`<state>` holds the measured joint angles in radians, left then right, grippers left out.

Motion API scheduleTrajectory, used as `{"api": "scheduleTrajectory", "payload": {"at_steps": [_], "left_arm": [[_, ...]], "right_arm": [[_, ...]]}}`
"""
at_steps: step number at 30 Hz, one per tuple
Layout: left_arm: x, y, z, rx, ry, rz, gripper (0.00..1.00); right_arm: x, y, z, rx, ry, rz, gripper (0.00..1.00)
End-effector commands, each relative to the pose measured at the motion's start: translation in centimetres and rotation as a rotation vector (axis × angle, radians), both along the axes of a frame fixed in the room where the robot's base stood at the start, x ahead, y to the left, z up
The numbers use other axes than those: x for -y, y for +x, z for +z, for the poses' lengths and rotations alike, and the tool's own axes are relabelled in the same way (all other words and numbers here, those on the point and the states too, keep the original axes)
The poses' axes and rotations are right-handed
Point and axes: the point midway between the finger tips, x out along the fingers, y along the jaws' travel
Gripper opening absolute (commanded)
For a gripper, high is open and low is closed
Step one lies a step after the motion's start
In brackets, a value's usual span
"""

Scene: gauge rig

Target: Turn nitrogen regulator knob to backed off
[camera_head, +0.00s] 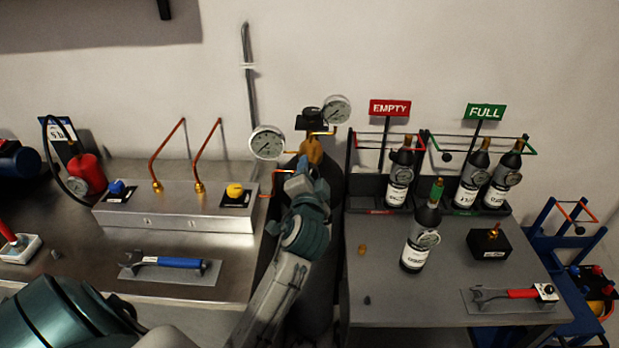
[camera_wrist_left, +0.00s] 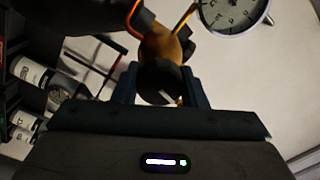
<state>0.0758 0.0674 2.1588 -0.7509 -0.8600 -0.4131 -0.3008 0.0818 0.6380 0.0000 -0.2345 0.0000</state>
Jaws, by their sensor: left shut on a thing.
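The nitrogen regulator has a brass body (camera_head: 312,150) at the centre of the head view, with one round white gauge (camera_head: 267,143) on its left and another (camera_head: 336,109) at its upper right. The brass body also shows in the left wrist view (camera_wrist_left: 160,46), with part of a gauge (camera_wrist_left: 234,8) beside it. My left gripper (camera_head: 303,170) is up against the front of the regulator. In the wrist view its fingers are shut on the dark round knob (camera_wrist_left: 158,84). In the head view the gripper hides the knob. My right gripper is not in view.
Left is a metal bench with a valve panel (camera_head: 170,212), copper pipes and a blue-handled wrench (camera_head: 172,262). Right is a grey table (camera_head: 385,290) with a dark bottle (camera_head: 421,240), a black block (camera_head: 489,245) and a red-handled wrench (camera_head: 510,294). Racked bottles stand under EMPTY and FULL signs.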

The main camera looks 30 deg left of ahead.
Motion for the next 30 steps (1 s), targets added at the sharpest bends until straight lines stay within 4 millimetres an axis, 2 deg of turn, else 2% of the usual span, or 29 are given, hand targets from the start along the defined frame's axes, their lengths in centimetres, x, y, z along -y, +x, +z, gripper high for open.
{"api": "scheduleTrajectory", "payload": {"at_steps": [6,12,30], "left_arm": [[0.0,0.0,-0.3,0.072,-0.124,0.000,0.16],[0.0,0.0,-0.2,0.115,-0.192,0.001,0.16],[0.0,0.0,-0.1,0.138,-0.232,0.000,0.16]], "right_arm": [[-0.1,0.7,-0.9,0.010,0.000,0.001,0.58],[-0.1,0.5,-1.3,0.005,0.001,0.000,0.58],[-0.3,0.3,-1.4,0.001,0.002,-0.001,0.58]]}}
